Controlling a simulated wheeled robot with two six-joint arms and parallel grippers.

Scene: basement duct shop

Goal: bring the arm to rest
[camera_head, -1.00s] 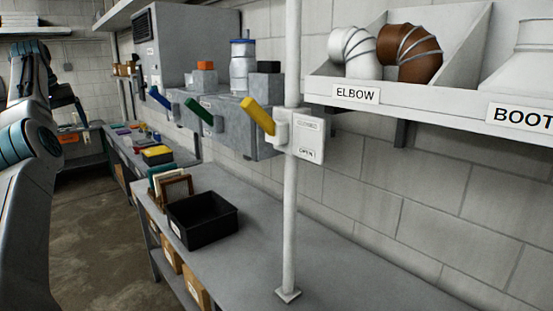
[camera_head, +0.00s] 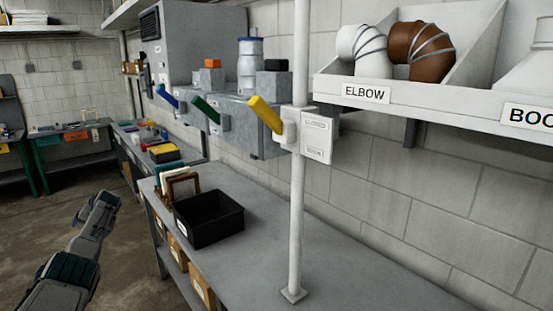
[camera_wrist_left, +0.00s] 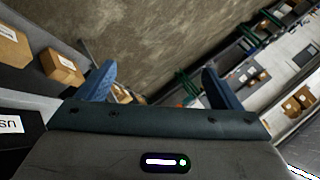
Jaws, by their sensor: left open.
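My left gripper (camera_wrist_left: 158,72) shows in the left wrist view with its two blue fingers wide apart. Nothing is between them, only the concrete floor beyond. In the head view my left arm comes up from the lower left, over the floor and left of the workbench, clear of it. The gripper's fingers cannot be made out there. My right gripper is in neither view.
A grey workbench (camera_head: 255,238) carries a black bin (camera_head: 208,218) and a white post (camera_head: 298,190). A yellow lever (camera_head: 264,114) is on the post's switch box. Cardboard boxes (camera_wrist_left: 61,66) sit beneath the bench. Floor at left is open.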

